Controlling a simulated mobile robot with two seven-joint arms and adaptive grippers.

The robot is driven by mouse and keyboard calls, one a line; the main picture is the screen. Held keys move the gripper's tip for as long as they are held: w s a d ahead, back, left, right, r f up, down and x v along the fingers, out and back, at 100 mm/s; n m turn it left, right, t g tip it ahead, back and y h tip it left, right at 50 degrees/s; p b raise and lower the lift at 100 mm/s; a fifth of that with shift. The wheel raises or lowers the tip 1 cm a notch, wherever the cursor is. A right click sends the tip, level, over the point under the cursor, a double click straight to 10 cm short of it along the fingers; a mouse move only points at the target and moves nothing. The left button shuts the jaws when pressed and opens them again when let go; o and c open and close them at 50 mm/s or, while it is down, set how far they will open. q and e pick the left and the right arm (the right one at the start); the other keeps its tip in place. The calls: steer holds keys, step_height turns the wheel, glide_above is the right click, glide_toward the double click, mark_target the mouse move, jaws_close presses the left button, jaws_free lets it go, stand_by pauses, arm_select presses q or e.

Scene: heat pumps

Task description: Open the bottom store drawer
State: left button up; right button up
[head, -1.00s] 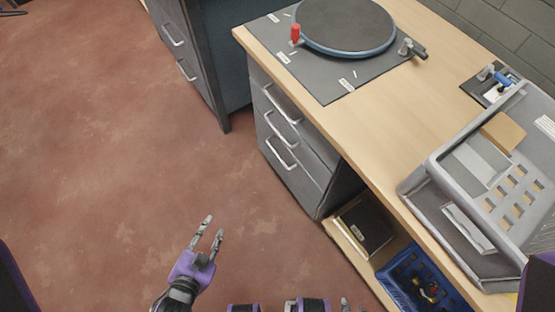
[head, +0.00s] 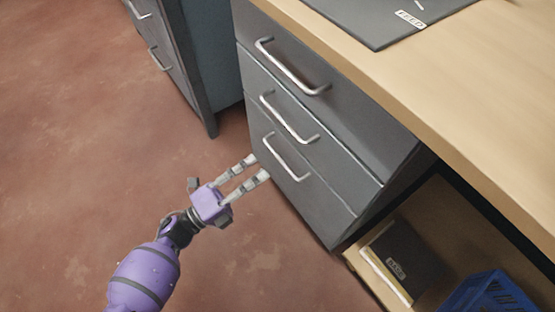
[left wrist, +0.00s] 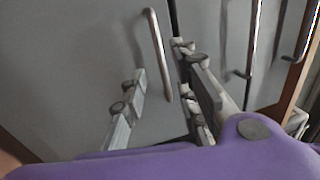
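The bottom store drawer (head: 300,195) is the lowest of three grey drawers under the wooden worktop. It looks shut, with its front flush with the others. Its silver bar handle (head: 285,157) runs slantwise across the front. My left gripper (head: 257,168) is open and empty just in front of this drawer, by the handle's near-left side. In the left wrist view, a handle (left wrist: 157,50), apparently the bottom drawer's, rises between the two spread fingers (left wrist: 160,85). I cannot tell whether a finger touches it. My right gripper is not in view.
The middle handle (head: 288,118) and top handle (head: 290,66) sit above. Another grey cabinet (head: 185,60) stands at the back left. A low shelf to the right holds a dark binder (head: 400,260) and a blue crate (head: 490,295). The red floor (head: 70,150) at left is clear.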

mark_target(277, 156)
arm_select(q)
steer(key=x, duration=0.7)
steer(key=shift+w+d+r+b, duration=0.15)
steer(key=shift+d+b, duration=0.05)
steer(key=shift+b, duration=0.2)
jaws_close()
